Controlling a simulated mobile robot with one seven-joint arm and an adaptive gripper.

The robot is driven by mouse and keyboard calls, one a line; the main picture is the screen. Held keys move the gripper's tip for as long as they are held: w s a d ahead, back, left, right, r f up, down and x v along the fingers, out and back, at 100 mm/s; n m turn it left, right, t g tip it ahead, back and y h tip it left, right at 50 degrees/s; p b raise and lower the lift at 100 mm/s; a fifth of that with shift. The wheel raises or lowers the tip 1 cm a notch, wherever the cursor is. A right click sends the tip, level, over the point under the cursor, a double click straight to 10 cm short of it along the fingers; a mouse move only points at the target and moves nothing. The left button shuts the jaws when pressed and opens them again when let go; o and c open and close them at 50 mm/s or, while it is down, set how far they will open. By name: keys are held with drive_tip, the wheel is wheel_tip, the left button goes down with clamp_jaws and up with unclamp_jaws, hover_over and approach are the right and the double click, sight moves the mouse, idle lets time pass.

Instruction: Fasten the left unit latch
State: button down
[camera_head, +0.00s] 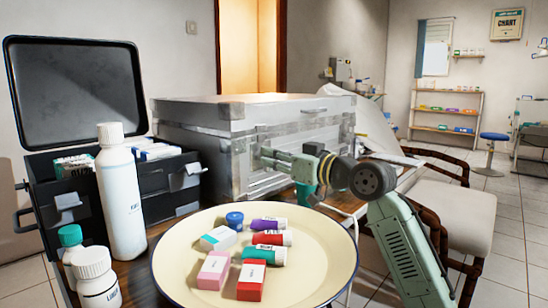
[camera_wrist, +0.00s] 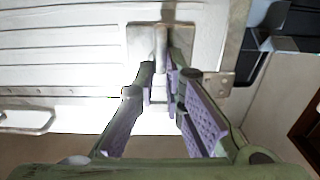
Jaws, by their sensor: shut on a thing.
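The silver unit (camera_head: 250,112), a closed metal case, stands on the table. My gripper (camera_head: 262,156) reaches in from the right to the left part of its front. In the wrist view, the left unit latch (camera_wrist: 147,40) is a metal plate with a raised narrow piece near the case edge. My gripper's purple-padded fingers (camera_wrist: 160,85) are close together at the lower end of this latch, shut on its narrow part. The fingertips hide part of the latch, and whether it is hooked cannot be told.
A cream plate (camera_head: 180,275) with several small boxes and tubes stands in front of the case. An open black box (camera_head: 90,195) and a white bottle (camera_head: 121,200) stand at left. A chair (camera_head: 465,210) is at right. A case handle (camera_wrist: 28,123) shows in the wrist view.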

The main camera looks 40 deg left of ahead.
drive_tip(key=shift+n, duration=0.3)
drive_tip(key=shift+s+f+n, duration=0.1)
drive_tip(key=shift+n, duration=2.8)
drive_tip(key=shift+s+f+n, duration=0.1)
drive_tip(key=shift+n, duration=2.8)
drive_tip(key=shift+s+f+n, duration=0.1)
drive_tip(key=shift+n, duration=2.8)
drive_tip(key=c, duration=1.7)
unclamp_jaws()
